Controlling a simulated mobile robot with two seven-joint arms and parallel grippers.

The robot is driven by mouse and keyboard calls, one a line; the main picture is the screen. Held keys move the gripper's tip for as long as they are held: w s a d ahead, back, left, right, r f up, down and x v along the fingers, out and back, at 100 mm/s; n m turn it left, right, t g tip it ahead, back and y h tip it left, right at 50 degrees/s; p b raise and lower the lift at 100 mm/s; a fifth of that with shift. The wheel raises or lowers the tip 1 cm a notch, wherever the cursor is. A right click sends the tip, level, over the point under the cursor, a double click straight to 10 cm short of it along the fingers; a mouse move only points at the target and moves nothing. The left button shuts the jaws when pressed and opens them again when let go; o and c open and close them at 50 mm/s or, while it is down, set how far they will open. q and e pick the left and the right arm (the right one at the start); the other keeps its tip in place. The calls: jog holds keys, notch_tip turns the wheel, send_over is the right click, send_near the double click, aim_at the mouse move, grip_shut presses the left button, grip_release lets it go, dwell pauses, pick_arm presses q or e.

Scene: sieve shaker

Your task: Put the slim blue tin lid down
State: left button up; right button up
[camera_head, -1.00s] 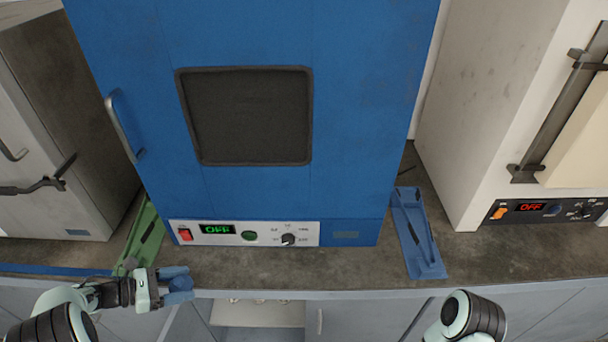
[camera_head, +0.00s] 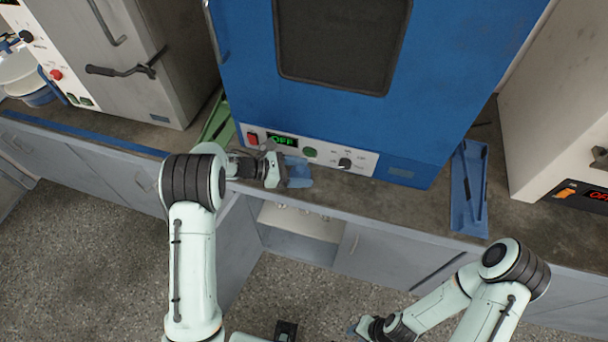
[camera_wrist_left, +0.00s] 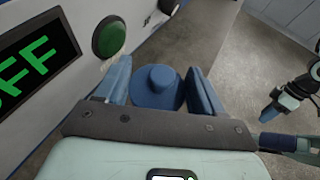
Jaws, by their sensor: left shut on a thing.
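The slim blue tin lid (camera_wrist_left: 157,98) is round with a raised knob and shows in the left wrist view between the two blue fingers of my left gripper (camera_wrist_left: 162,90). My left gripper (camera_head: 296,172) is shut on the lid, low in front of the blue oven's control panel, near the front of the worktop. In the head view, fingers and lid blend into one blue patch. Whether the lid touches the worktop, I cannot tell. My right gripper (camera_head: 358,329) is low in the head view, away from the worktop; its opening is not clear.
The blue oven (camera_head: 415,90) stands close behind my left gripper. A blue angled piece (camera_head: 468,190) lies to its right and a green one (camera_head: 215,120) to its left. Grey (camera_head: 120,60) and white (camera_head: 560,120) cabinets flank it. Bare worktop (camera_head: 400,208) shows at the front.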

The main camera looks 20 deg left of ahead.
pick_arm(q)
jog(key=f, duration=0.1)
jog(key=d+f, duration=0.1)
jog(key=shift+w+f+p, duration=0.2)
jog(key=shift+f+p, duration=0.2)
jog(key=shift+f, duration=0.3)
pick_arm(e)
jog(key=shift+w+r, duration=0.4)
jog(key=shift+r, duration=0.25)
pick_arm(q)
jog(key=shift+f, duration=0.2)
jog(key=o, duration=1)
jog(key=shift+r, duration=0.1)
pick_arm(e)
jog(key=shift+s+f, duration=0.2)
jog(key=shift+w, duration=0.1)
